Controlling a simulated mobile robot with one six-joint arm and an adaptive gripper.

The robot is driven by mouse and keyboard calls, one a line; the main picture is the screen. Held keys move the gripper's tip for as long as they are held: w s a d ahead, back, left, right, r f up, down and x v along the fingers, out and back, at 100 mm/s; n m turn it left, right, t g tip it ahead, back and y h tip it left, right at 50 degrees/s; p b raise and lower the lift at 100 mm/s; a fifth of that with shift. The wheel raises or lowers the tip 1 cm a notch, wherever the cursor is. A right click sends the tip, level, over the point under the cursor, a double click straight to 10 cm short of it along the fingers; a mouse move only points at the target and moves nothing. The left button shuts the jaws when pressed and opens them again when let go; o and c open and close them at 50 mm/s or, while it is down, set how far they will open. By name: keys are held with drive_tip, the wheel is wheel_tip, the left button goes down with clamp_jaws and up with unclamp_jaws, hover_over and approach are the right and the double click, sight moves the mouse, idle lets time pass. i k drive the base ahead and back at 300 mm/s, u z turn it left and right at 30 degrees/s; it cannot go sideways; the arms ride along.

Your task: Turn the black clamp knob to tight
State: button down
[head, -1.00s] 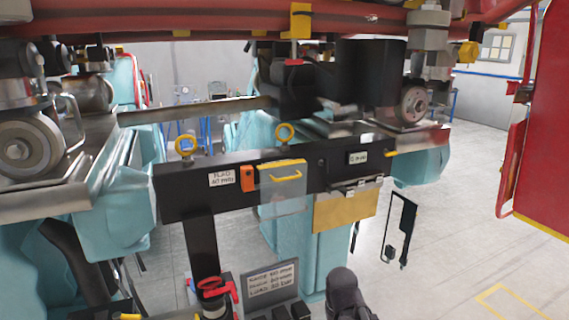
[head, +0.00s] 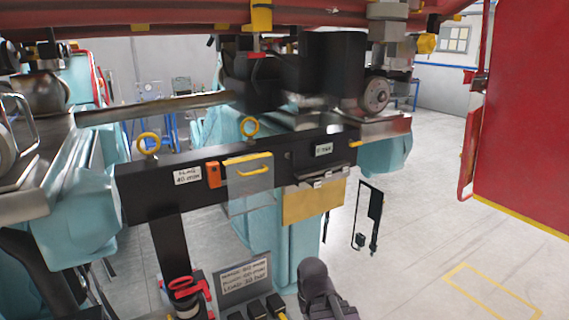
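I cannot pick out the black clamp knob for certain. A small dark round part (head: 288,155) sits on the face of the black crossbeam (head: 145,208), between a clear panel with a yellow handle (head: 252,170) and a small white label (head: 324,149). It is too small to tell whether it is the knob or how it is set. A dark grey rounded part of my arm (head: 314,278) rises at the bottom centre, below and apart from the beam.
Red-handled gear (head: 187,288) and a lettered sign plate (head: 244,277) stand at the bottom left. A large red panel (head: 525,130) fills the right. The floor at lower right is clear.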

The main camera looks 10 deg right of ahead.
sight(290, 155)
drive_tip(key=u, duration=0.4)
drive_tip(key=k, duration=0.95)
drive_tip(key=z, duration=0.35)
drive_tip(key=i, duration=0.5)
drive_tip(key=u, duration=0.05)
